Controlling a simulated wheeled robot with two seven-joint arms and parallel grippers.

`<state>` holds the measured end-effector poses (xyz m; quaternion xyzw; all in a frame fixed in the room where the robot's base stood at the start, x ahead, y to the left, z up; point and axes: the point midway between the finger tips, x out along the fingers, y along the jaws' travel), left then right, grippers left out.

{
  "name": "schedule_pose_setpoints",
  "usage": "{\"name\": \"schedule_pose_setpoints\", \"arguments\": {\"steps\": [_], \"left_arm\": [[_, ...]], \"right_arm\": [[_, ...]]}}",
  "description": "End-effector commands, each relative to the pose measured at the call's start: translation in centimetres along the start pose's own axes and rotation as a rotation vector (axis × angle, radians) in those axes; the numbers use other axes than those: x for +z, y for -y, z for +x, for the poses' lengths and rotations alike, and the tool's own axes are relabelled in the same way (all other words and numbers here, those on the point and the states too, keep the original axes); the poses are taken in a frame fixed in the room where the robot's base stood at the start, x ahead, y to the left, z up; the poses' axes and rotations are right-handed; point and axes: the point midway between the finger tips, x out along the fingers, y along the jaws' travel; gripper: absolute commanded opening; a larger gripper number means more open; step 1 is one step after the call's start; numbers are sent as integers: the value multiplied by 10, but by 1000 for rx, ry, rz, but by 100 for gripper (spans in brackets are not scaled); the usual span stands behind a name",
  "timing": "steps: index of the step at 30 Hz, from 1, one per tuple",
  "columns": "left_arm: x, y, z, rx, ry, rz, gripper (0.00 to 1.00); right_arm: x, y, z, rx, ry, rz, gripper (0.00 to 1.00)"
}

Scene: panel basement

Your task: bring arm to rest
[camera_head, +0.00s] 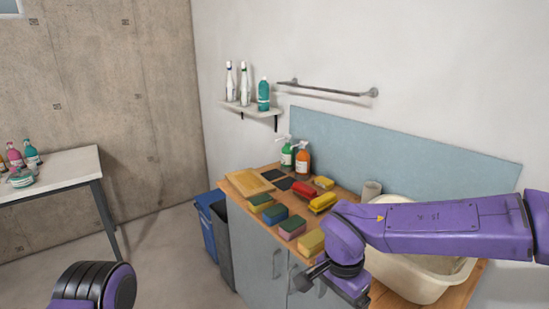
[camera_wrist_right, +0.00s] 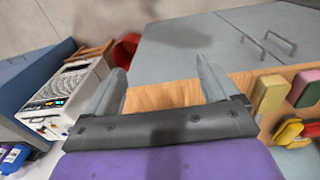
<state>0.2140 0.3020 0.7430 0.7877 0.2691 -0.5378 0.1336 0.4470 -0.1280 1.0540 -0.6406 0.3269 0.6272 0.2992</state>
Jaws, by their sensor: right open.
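My right arm (camera_head: 445,230) is purple and reaches in from the right edge over the counter and basin. Its dark wrist end sits by the counter's front edge in the head view. In the right wrist view my right gripper (camera_wrist_right: 160,68) has its two grey fingers wide apart with nothing held between them. The wooden counter edge and grey cabinet show behind the fingers. A purple and black part of my left arm (camera_head: 95,288) shows at the bottom left; the left gripper is out of view.
The wooden counter (camera_head: 277,217) holds several sponges (camera_head: 290,228), soap bottles (camera_head: 302,160) and a cream basin (camera_head: 405,280). A shelf (camera_head: 250,108) with bottles and a rail (camera_head: 330,90) are on the wall. Blue bin (camera_head: 205,220) stands left; the floor between bin and white table (camera_head: 55,175) is clear.

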Motion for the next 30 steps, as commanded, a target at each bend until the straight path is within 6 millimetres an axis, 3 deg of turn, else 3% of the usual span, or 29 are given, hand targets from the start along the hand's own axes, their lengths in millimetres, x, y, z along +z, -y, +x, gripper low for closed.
{"name": "schedule_pose_setpoints", "arguments": {"steps": [9,17,20,23,24,27,30], "left_arm": [[2,-1,6,1,-1,0,80],[6,-2,16,0,0,0,80],[9,-2,22,0,0,0,80],[13,-3,33,0,-1,0,80],[15,-3,37,0,0,0,80],[18,-4,44,0,0,0,80],[20,-4,49,0,0,0,80]], "right_arm": [[-22,-22,62,86,-143,52,88],[-50,-65,154,175,-380,67,88],[-60,-96,205,191,-501,31,88],[-61,-143,270,166,-610,-66,88],[-55,-164,295,139,-625,-119,88],[-30,-214,341,61,-575,-235,88],[-2,-254,364,14,-471,-298,88]]}}
